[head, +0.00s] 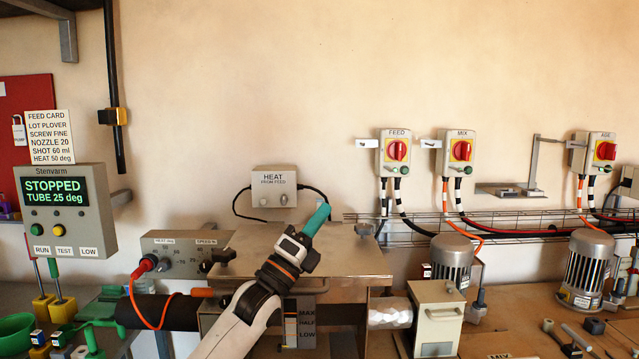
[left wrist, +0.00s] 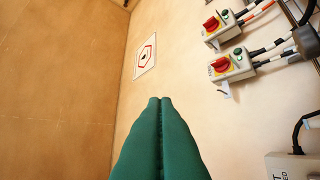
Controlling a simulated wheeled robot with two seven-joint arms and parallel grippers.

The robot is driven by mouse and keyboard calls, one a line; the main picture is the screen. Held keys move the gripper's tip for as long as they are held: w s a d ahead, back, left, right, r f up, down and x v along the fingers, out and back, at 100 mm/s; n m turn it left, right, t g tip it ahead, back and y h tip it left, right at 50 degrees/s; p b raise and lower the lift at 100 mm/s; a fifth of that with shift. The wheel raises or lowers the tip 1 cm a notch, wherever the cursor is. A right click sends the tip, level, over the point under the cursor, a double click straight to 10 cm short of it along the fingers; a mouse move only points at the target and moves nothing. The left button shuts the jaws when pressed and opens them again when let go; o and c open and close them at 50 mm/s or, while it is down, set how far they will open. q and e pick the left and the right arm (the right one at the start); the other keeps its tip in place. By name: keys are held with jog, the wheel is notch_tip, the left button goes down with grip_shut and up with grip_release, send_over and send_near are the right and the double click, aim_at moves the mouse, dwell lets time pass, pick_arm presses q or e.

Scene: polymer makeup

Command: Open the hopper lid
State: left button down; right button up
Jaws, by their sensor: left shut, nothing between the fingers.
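The hopper (head: 305,322) is a metal box on the bench, with a level strip marked MAX, HALF and LOW on its front. Its lid (head: 350,262) is a flat brownish metal plate that appears to lie flat on top, closed. My left arm crosses in front of the hopper and hides part of the lid. My left gripper (head: 317,219) has green fingers, shut and empty, pointing up toward the wall near the lid's back edge. Its shut fingers also show in the left wrist view (left wrist: 160,135), where the lid does not appear. My right gripper is not in view.
A HEAT box (head: 274,187) hangs on the wall behind the lid. FEED (head: 396,153) and MIX (head: 460,152) switches and a wire cable tray (head: 520,218) are to the right. A grey motor (head: 453,256) stands right of the hopper. A dial panel (head: 185,255) with an orange cable stands left.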

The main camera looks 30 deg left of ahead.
pick_arm(q)
jog(key=w+r, duration=0.1)
jog(key=w+a+r+p, duration=0.1)
jog(key=w+r+p, duration=0.1)
jog(key=r, duration=0.1)
jog(key=shift+a, duration=0.35)
dwell(0.9)
dwell(0.5)
